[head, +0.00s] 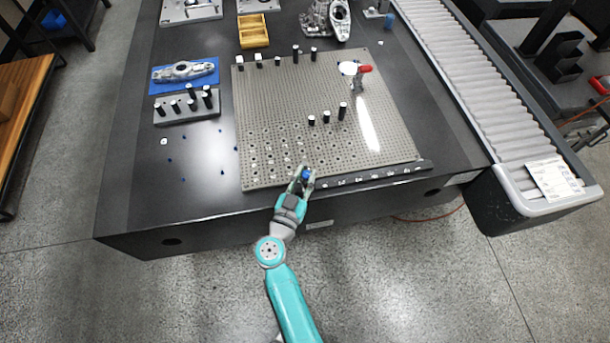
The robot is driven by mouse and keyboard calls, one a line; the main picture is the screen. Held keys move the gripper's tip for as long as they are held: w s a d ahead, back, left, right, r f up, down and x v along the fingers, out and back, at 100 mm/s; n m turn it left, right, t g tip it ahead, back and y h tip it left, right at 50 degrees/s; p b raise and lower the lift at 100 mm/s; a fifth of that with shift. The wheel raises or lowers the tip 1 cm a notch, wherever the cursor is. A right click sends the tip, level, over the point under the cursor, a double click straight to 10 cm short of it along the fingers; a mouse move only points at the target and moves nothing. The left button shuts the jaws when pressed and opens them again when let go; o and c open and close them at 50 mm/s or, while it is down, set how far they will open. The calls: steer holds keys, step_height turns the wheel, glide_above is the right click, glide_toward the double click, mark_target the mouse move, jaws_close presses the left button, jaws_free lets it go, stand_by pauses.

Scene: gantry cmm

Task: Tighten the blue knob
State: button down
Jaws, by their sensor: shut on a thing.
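The blue knob (306,175) is a small blue piece at the front edge of the perforated fixture plate (330,90). My gripper (304,179) is shut on it, with a finger on each side. The arm reaches in from the bottom of the head view. The fingers hide part of the knob and what lies directly beneath it. I cannot tell from this view how far the knob is turned.
A dark rail (372,177) lies along the plate's front edge, right of my gripper. Black posts (326,117) and a red-handled clamp (358,71) stand on the plate. A blue mat (186,74) lies left of it. A roller conveyor (470,80) runs along the right.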

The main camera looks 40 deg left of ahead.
mark_target(305, 177)
steer(key=c, duration=0.9)
jaws_free()
steer(key=shift+c, duration=0.2)
step_height(305, 177, up, 10)
steer(key=shift+f, duration=0.1)
steer(key=s+d+f+m+t+h, duration=0.1)
steer(key=s+d+t, duration=0.15)
steer(key=d, duration=1.25)
steer(key=s+d+f+m+t+h, duration=0.1)
steer(key=s+d, duration=0.2)
steer(key=d, duration=1.2)
steer(key=s+d+r+g+h, duration=0.1)
steer(key=s+d+g, duration=0.1)
steer(key=s+d, duration=0.3)
steer(key=s+d+r+m+g+h, duration=0.1)
steer(key=s+d, duration=0.4)
steer(key=s, duration=0.6)
steer(key=s+d+g+h, duration=0.1)
steer(key=s+d+g, duration=0.2)
steer(key=s, duration=0.5)
steer(key=shift+s+d+r, duration=0.2)
steer(key=shift+d+r, duration=0.2)
steer(key=shift+d, duration=0.5)
